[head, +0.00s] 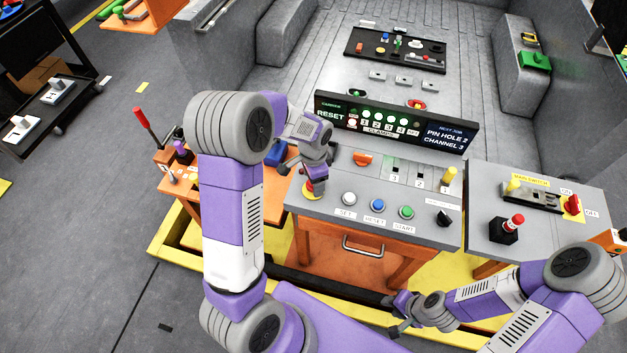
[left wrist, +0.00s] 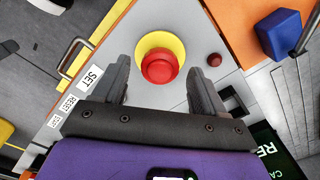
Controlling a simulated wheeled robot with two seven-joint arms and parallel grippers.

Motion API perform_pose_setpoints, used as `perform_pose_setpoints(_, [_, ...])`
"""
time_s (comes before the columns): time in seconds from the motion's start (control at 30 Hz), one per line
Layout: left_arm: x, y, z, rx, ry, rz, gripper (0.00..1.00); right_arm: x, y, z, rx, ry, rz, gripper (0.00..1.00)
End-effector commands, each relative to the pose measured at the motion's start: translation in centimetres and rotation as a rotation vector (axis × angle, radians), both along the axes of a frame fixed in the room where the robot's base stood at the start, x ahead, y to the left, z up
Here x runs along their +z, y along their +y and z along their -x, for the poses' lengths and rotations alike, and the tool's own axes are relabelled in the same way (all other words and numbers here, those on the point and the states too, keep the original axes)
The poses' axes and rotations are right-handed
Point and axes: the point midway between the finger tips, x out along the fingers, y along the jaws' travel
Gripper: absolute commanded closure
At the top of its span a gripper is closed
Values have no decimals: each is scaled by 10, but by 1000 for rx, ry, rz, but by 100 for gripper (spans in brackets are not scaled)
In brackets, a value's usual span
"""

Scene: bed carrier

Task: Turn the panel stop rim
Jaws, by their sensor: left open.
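The panel stop is a red round button (left wrist: 160,67) on a yellow rim (left wrist: 151,44), set in the grey panel, in the left wrist view. In the head view its yellow rim (head: 311,194) shows at the panel's left end, partly hidden by my left gripper (head: 316,184). My left gripper (left wrist: 158,66) is open, with one finger on either side of the button. The fingers look apart from it; their height above the panel is hard to judge. My right gripper (head: 388,316) looks open and empty, low in front of the panel.
The panel (head: 330,205) carries SET, RESET and START buttons, an orange knob (head: 362,159) and a black switch (head: 444,217). A display (head: 395,125) stands behind. A side panel (head: 480,215) with a red-topped lever is at right. A blue block (left wrist: 281,34) is beside the panel.

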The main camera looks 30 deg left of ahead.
Motion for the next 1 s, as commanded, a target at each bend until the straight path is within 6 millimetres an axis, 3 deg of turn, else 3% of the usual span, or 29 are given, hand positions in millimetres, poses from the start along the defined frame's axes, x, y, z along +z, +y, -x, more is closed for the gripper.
perform_pose_setpoints(0.2, [41, 0, -1, -1, -6, 1, 29, 8, 0, 0, 0, 0, 0, 63])
perform_pose_setpoints(0.4, [60, 0, 0, 0, -3, 0, 29, 11, 0, 0, 0, 0, 0, 63])
perform_pose_setpoints(1.0, [62, 0, 0, 0, 0, 0, 29, 10, 0, 0, 0, 0, 0, 63])
